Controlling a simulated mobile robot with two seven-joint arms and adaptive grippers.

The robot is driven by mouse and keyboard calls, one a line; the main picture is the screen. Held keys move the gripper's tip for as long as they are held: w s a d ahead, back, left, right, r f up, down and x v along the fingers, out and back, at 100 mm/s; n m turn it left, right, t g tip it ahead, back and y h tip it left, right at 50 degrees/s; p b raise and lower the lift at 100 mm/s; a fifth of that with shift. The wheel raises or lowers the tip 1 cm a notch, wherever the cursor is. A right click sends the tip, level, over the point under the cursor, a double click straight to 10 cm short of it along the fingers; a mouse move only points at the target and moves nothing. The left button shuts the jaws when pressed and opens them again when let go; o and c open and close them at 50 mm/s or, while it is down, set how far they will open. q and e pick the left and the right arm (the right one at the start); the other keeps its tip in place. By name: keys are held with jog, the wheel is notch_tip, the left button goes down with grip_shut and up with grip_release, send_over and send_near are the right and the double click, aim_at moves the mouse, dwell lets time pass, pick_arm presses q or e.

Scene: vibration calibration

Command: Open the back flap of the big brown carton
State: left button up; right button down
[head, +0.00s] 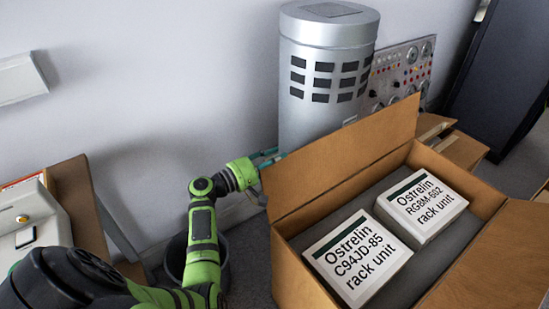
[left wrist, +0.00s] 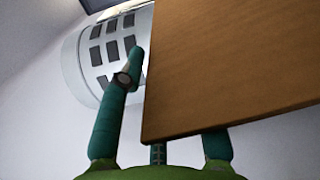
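The big brown carton (head: 284,247) stands open at the right of the head view. Its back flap (head: 340,157) stands up, roughly upright, along the side towards the wall; in the left wrist view the brown panel (left wrist: 235,70) fills the upper right. My left gripper (head: 272,157) is at the flap's left end, on the wall side. In the left wrist view its teal fingers (left wrist: 165,100) are spread apart; one lies beyond the panel's left edge, and the other's tip is hidden behind the panel. I cannot tell whether they touch it. My right gripper is not in view.
Two white rack unit boxes (head: 357,258) (head: 421,205) lie on grey padding inside the carton. The front flap (head: 490,266) and a side flap (head: 458,150) are folded outward. A silver cylinder (head: 315,105) and a gauge panel (head: 402,72) stand behind. A dark bin (head: 176,260) is below my left arm.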

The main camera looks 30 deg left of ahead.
pick_arm(q)
grip_shut()
jog(key=shift+f, duration=0.1)
